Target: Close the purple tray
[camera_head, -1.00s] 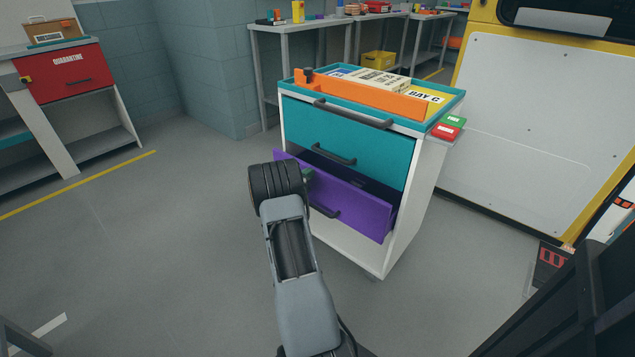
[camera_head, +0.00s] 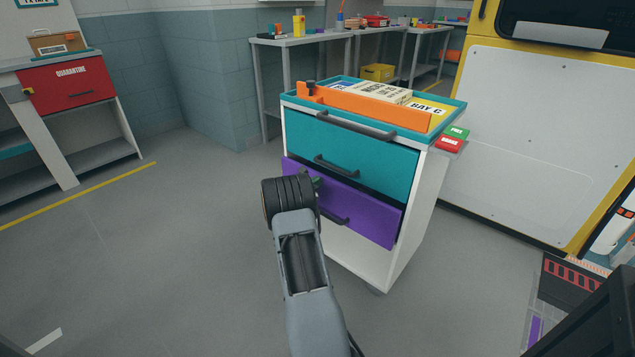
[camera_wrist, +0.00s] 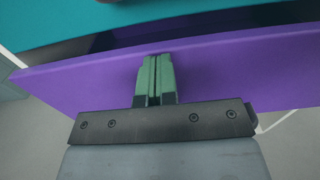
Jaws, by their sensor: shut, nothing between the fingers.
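The purple tray (camera_head: 365,216) is the drawer under the teal drawer (camera_head: 355,152) in the white cart (camera_head: 405,235). Its front stands slightly proud of the cart, with a narrow dark gap along its top edge. In the wrist view the purple front (camera_wrist: 225,68) crosses the picture, with a dark gap between it and the teal face (camera_wrist: 190,22). My gripper (camera_head: 316,183) is at the left part of the purple front, left of its dark handle (camera_head: 330,217). In the wrist view its green fingers (camera_wrist: 154,62) are shut together and empty, with their tips at the front's upper edge.
The cart top (camera_head: 462,108) carries an orange piece (camera_head: 365,100) and boxes. A red drawer (camera_head: 68,82) is in a bench at left. A yellow-framed vehicle panel (camera_head: 520,140) stands at right. Floor (camera_head: 150,260) left of the cart is clear.

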